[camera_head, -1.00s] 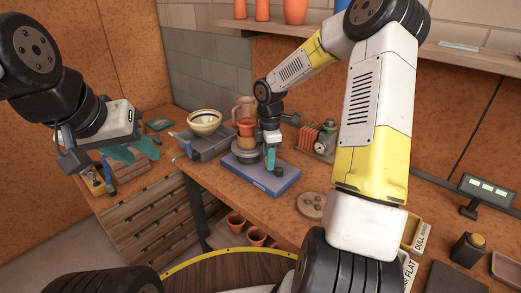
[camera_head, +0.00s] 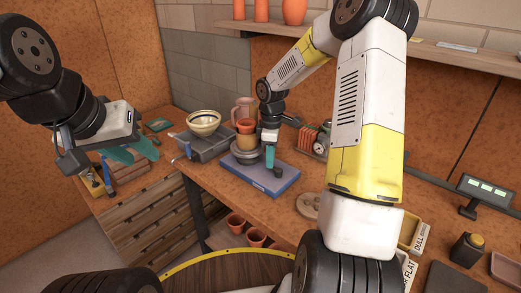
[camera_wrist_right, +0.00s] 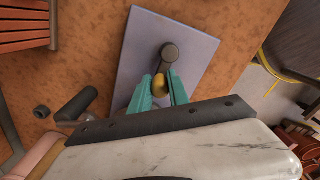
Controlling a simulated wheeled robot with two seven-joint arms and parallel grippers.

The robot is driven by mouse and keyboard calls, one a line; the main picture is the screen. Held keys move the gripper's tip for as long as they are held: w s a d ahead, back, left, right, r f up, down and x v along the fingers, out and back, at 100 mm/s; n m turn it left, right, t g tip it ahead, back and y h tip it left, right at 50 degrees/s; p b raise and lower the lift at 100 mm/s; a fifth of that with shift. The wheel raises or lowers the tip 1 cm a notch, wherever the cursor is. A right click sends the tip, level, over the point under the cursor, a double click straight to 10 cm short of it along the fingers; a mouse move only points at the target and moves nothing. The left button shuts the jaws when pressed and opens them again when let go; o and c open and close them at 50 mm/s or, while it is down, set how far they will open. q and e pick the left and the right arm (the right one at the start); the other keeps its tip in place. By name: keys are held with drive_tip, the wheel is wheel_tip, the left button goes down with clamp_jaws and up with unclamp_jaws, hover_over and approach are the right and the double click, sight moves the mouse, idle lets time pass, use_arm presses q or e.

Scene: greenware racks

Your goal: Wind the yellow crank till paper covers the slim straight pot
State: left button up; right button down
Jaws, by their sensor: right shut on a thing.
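The yellow crank knob (camera_wrist_right: 160,84) shows between the teal fingertips of my right gripper (camera_wrist_right: 160,90) in the right wrist view; the gripper is shut on it. The dark crank arm (camera_wrist_right: 169,62) runs from the knob to a round pivot on the blue base (camera_wrist_right: 198,42). In the head view my right gripper (camera_head: 270,157) is low over the blue base (camera_head: 285,182). An orange pot (camera_head: 246,127) stands on the grey round stand behind it; whether paper covers any of it, I cannot tell. My left gripper (camera_head: 132,152) hangs open and empty at the left.
A cream bowl (camera_head: 204,122) rests over a grey tray (camera_head: 212,146) left of the stand. A pink pitcher (camera_head: 243,107) is behind the orange pot. A device with a round gauge (camera_head: 321,147) stands to the right. A round disc (camera_head: 308,205) lies on the bench nearer me.

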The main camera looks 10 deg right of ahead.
drive_tip(key=m, duration=0.2)
drive_tip(key=d+m, duration=0.1)
drive_tip(key=shift+w+m, duration=0.3)
drive_tip(key=m, duration=0.1)
drive_tip(key=d+m, duration=0.1)
drive_tip(key=m, duration=0.1)
drive_tip(key=shift+w+d+m, duration=0.1)
drive_tip(key=shift+d+m, duration=0.05)
drive_tip(key=shift+m, duration=0.15)
drive_tip(key=m, duration=0.1)
drive_tip(key=d+m, duration=0.1)
drive_tip(key=m, duration=0.1)
drive_tip(key=shift+d+m, duration=0.15)
drive_tip(key=shift+m, duration=0.15)
drive_tip(key=shift+s+d+m, duration=0.25)
drive_tip(key=shift+m, duration=0.6)
drive_tip(key=shift+s+d+m, duration=0.2)
drive_tip(key=shift+d+m, duration=0.05)
drive_tip(key=shift+m, duration=0.6)
drive_tip(key=c, duration=1.3)
unclamp_jaws()
drive_tip(key=shift+o, duration=0.2)
